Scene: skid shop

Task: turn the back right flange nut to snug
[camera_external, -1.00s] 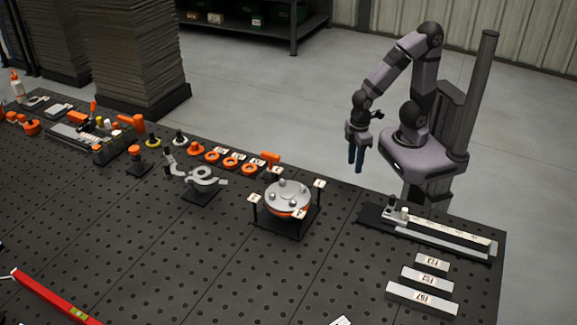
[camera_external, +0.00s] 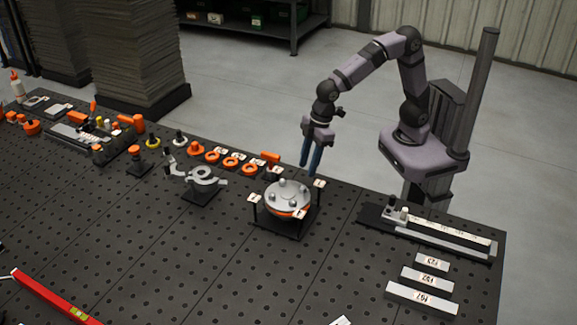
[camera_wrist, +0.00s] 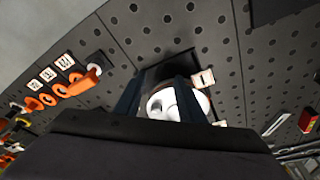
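The flange (camera_external: 287,200) is a round grey metal disc with several nuts on top and an orange ring beneath. It sits on a dark stand on the perforated table, with small white tags around it. In the wrist view the flange (camera_wrist: 178,103) shows between my fingers, partly hidden by them and by the gripper body. My gripper (camera_external: 310,170) has two blue fingers pointing down, above and behind the flange, with a visible gap between them. It is open and touches nothing. Which nut is the back right one is not clear at this size.
A grey clamp-like fixture (camera_external: 200,180) stands left of the flange. Several orange rings (camera_external: 232,162) with tags line the back edge. A rail fixture (camera_external: 430,232) and numbered blocks (camera_external: 427,279) are at right. A red level (camera_external: 52,297) lies front left.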

